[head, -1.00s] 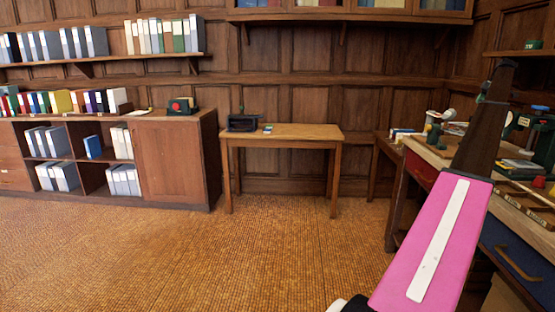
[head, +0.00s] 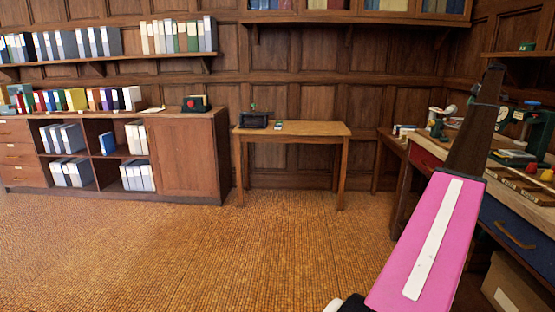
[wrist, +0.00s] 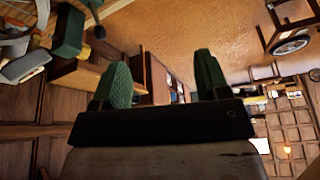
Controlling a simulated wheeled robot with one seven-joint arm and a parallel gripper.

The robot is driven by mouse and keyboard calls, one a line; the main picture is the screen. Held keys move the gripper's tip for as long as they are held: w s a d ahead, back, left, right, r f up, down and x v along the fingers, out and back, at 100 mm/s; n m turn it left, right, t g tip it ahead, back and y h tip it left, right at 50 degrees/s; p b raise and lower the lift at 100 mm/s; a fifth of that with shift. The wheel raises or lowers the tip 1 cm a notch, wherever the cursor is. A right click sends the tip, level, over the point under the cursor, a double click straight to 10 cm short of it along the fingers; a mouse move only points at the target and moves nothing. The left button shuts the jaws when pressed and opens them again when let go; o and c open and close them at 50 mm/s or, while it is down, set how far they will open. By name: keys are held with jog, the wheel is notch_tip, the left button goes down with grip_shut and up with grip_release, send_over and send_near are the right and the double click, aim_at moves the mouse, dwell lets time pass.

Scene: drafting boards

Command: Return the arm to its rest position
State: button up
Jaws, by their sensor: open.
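My arm (head: 430,245) rises at the right of the head view, with a pink link carrying a white stripe and a dark link above it. It stands in front of the workbench. My gripper (wrist: 162,78) shows in the wrist view as two green fingers set wide apart, with nothing between them. The gripper cannot be made out clearly in the head view.
A cluttered workbench (head: 519,214) with a blue drawer stands close at the right, partly behind my arm. A small wooden table (head: 312,130) and a cabinet (head: 182,158) line the back wall. The tiled floor (head: 210,250) ahead is clear.

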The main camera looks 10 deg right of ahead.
jog(key=w+a+f+m, duration=0.1)
jog(key=w+a+f, duration=0.2)
jog(key=a+f, duration=0.8)
jog(key=w+a+f+m, duration=0.25)
jog(key=a+f, duration=0.55)
jog(key=a, duration=0.5)
jog(key=a+f+m+g, duration=0.1)
jog(key=a+f, duration=0.5)
jog(key=a, duration=0.3)
jog(key=a+f+m+h, duration=0.1)
jog(key=a+f, duration=0.5)
jog(key=a, duration=0.3)
jog(key=a+f+m+g, duration=0.1)
jog(key=a+f, duration=0.4)
jog(key=a, duration=0.4)
jog(key=s+a+f+m+h, duration=0.1)
jog(key=s+a+f, duration=0.55)
jog(key=a, duration=0.45)
jog(key=s+a+f+m, duration=0.1)
jog(key=s+a+f, duration=0.5)
jog(key=a, duration=0.6)
jog(key=s+a+f+m+h, duration=0.15)
jog(key=s+a+f, duration=0.25)
jog(key=s+a, duration=0.55)
jog(key=s+a+f+m, duration=0.2)
jog(key=s+a+f, duration=0.1)
jog(key=s+a, duration=0.8)
jog(key=shift+s+a+f, duration=0.35)
jog(key=shift+s+f, duration=0.05)
jog(key=shift+s, duration=0.15)
